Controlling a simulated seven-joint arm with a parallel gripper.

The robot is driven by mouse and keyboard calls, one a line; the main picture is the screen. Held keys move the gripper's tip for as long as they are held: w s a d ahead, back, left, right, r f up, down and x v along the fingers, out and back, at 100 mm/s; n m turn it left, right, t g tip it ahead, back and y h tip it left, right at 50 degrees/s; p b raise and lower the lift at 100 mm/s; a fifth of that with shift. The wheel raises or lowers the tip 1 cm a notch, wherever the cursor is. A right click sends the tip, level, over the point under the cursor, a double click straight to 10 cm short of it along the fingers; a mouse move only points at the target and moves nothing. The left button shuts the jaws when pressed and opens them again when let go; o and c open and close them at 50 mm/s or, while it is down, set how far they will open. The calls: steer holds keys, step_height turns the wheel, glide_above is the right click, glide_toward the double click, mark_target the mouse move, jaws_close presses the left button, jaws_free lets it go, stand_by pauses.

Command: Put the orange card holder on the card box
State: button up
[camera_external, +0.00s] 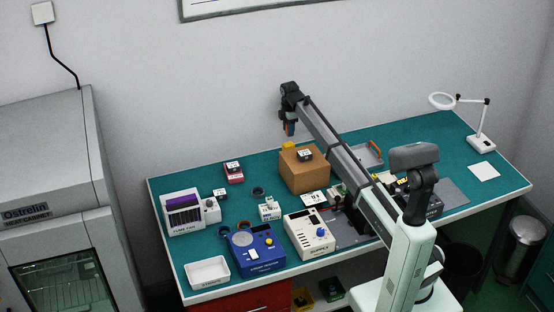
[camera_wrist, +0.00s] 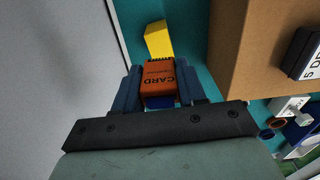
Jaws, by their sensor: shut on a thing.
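My gripper (camera_wrist: 158,88) is shut on the orange card holder (camera_wrist: 160,80), which has dark "CARD" lettering and sits between the two blue fingers in the wrist view. In the external view my gripper (camera_external: 289,128) hangs near the wall, above and behind the brown card box (camera_external: 303,178). The box fills the upper right of the wrist view (camera_wrist: 245,60), apart from the holder. A small dark block with a white label (camera_external: 305,155) sits on the box top; it shows partly in the wrist view (camera_wrist: 302,55).
A yellow block (camera_wrist: 158,40) is beside the box, on its wall side. Part of the box top is bare.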

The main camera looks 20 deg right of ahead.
mark_target(289, 144)
steer(key=shift+f, duration=2.45)
steer(key=o, duration=1)
steer(key=shift+f, duration=0.15)
step_height(289, 144, up, 12)
steer(key=shift+r, duration=0.2)
